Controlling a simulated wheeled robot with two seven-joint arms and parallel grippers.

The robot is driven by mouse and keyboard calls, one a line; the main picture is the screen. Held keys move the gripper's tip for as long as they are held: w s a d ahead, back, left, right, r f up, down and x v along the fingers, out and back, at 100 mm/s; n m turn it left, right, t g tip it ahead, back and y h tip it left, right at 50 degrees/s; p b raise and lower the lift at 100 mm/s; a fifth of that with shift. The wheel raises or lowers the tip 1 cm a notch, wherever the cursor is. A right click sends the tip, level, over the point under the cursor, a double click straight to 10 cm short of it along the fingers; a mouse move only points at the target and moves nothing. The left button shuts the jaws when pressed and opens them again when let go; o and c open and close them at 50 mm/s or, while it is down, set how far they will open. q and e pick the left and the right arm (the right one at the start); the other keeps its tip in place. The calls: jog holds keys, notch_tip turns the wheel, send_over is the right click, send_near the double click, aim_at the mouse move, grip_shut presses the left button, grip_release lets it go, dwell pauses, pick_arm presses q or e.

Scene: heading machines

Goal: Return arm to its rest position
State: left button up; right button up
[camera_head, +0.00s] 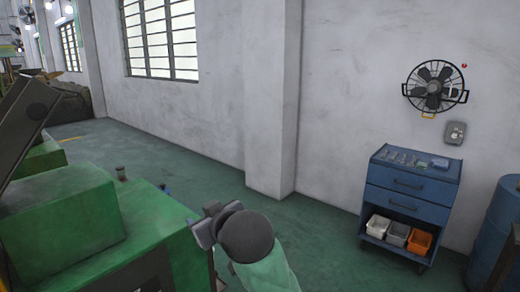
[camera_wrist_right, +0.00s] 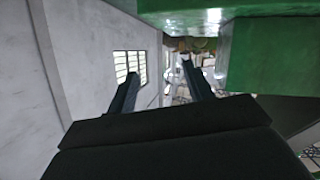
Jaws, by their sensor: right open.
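My right arm (camera_head: 268,268) comes in from the bottom of the head view, with a dark round joint and a grey part at its end. It is beside the right edge of the green machine (camera_head: 90,235); I cannot tell whether they touch. In the right wrist view my right gripper (camera_wrist_right: 160,70) has its two dark fingers apart, with nothing held between them. The machine's green body shows above and to the right of the fingers in that view. My left gripper is not in view.
A blue drawer cart (camera_head: 410,200) with small bins on its lower shelf stands at the right by the wall. A blue barrel (camera_head: 497,235) is at the right edge. A fan (camera_head: 434,88) hangs on the wall. Green floor (camera_head: 325,235) is clear between the machine and cart.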

jog(key=s+d+f+m+g+h, duration=0.1)
jog(key=s+d+f+m, duration=0.1)
jog(key=d+f, duration=0.5)
jog(key=s+d+f+m+g+h, duration=0.1)
jog(key=s+d+f+h, duration=0.2)
jog(key=f, duration=0.7)
jog(key=s+d+f+m+g, duration=0.1)
jog(key=s+d+f+m, duration=0.1)
jog(key=d+f, duration=0.55)
jog(key=s+d+f+m+g+h, duration=0.1)
jog(key=s+d+f+g+h, duration=0.1)
jog(key=s+d+f, duration=0.8)
jog(key=s+d+f+m+g+h, duration=0.1)
jog(key=s+d+f+g+h, duration=0.15)
jog(key=s+d+f, duration=0.6)
jog(key=s+a+f+g, duration=0.1)
jog(key=a+f, duration=0.1)
jog(key=f, duration=0.9)
jog(key=s+a+f, duration=0.1)
jog(key=a+f, duration=0.1)
jog(key=f, duration=1)
jog(key=s+f, duration=0.3)
jog(key=f, duration=0.8)
jog(key=s+f+g+y, duration=0.1)
jog(key=s+f, duration=0.3)
jog(key=f, duration=0.8)
jog(key=shift+a, duration=0.3)
jog(key=shift+s+r, duration=0.1)
jog(key=shift+a, duration=0.1)
